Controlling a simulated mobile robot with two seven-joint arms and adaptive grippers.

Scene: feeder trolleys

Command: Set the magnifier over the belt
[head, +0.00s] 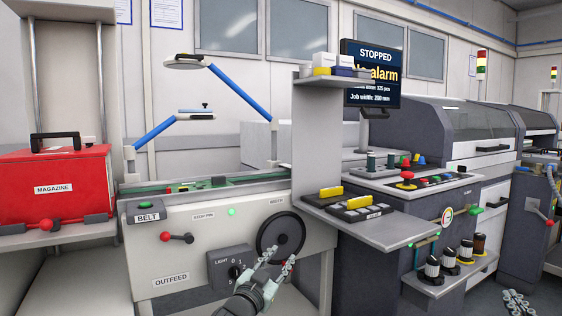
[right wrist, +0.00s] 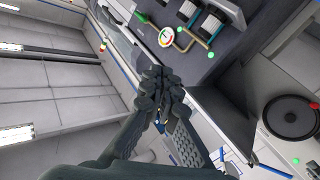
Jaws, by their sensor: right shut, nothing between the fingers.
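Two blue-armed fixtures stand over the green belt (head: 155,190); I cannot tell for certain which is the magnifier. One has a low, flat head (head: 197,114) with a small knob on top, on a blue arm (head: 155,132) rising from the left post. The other has a higher round head (head: 185,62) on a blue arm (head: 240,93) from the right post. My left gripper (head: 280,262) is open and empty in front of the black handwheel (head: 281,236), below the belt. My right gripper (head: 515,303) is shut and empty at the lower right; its closed fingers fill the right wrist view's middle (right wrist: 160,88).
A red magazine box (head: 55,180) stands on the left shelf. The outfeed panel carries a red-knobbed lever (head: 177,237) and a light dial (head: 236,270). A grey shelf (head: 370,228) with black and yellow blocks juts out right of the belt. The screen (head: 371,75) reads STOPPED.

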